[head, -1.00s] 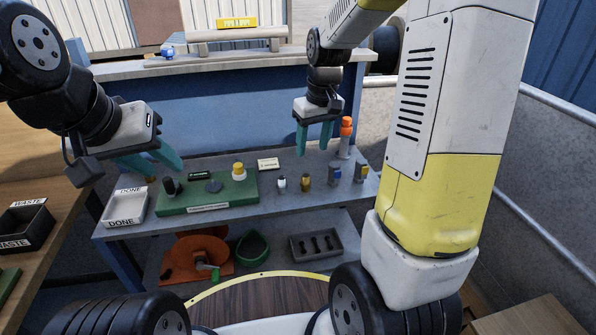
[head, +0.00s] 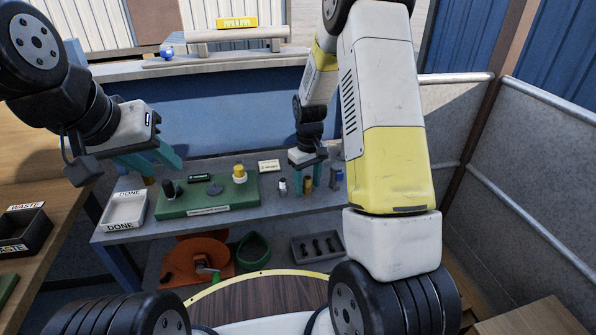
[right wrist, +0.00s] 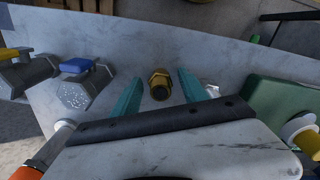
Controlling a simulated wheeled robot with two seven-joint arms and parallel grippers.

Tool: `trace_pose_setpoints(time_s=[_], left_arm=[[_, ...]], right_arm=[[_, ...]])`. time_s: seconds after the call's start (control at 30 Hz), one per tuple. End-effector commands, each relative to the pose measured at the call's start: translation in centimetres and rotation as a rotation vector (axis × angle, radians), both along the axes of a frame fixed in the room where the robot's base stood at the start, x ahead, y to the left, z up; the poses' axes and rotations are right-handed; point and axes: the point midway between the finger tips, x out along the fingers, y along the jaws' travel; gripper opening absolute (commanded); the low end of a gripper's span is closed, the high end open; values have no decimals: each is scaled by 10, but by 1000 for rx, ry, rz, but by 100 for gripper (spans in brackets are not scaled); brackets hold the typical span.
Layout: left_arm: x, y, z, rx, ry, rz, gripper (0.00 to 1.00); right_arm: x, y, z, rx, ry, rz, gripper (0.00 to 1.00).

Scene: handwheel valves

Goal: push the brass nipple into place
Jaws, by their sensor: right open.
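The brass nipple (head: 307,185) stands on the grey bench (head: 285,208), right of the green board. In the right wrist view the brass nipple (right wrist: 160,84) is a hex-collared brass piece with a dark end. My right gripper (head: 308,184) is open above the bench. Its teal fingers, also seen in the right wrist view (right wrist: 158,92), are on either side of the nipple, with gaps showing. My left gripper (head: 155,162) hangs empty near the green board's left end, its two fingers apart. The green board (head: 205,209) carries a black part, a grey disc and a yellow-topped white part.
A small silver-white part (head: 282,186) stands just left of the nipple. A DONE tray (head: 124,211) is at the bench's left end; a black WASTE bin (head: 24,231) is further left. The lower shelf holds an orange part.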

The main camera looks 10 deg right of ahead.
Motion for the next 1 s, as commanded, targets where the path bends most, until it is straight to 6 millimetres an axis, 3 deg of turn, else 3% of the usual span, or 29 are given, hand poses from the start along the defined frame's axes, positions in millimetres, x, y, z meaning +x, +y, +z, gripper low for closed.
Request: trace_pose_setpoints(time_s=[0.27, 0.53, 1.0], left_arm=[[0, 0, 0, 0, 0, 0, 36], [0, 0, 0, 0, 0, 0, 36], [0, 0, 0, 0, 0, 0, 36]], right_arm=[[0, 0, -4, 0, -1, 0, 51], [0, 0, -4, 0, -1, 0, 0], [1, 0, 4, 1, -3, 0, 0]])
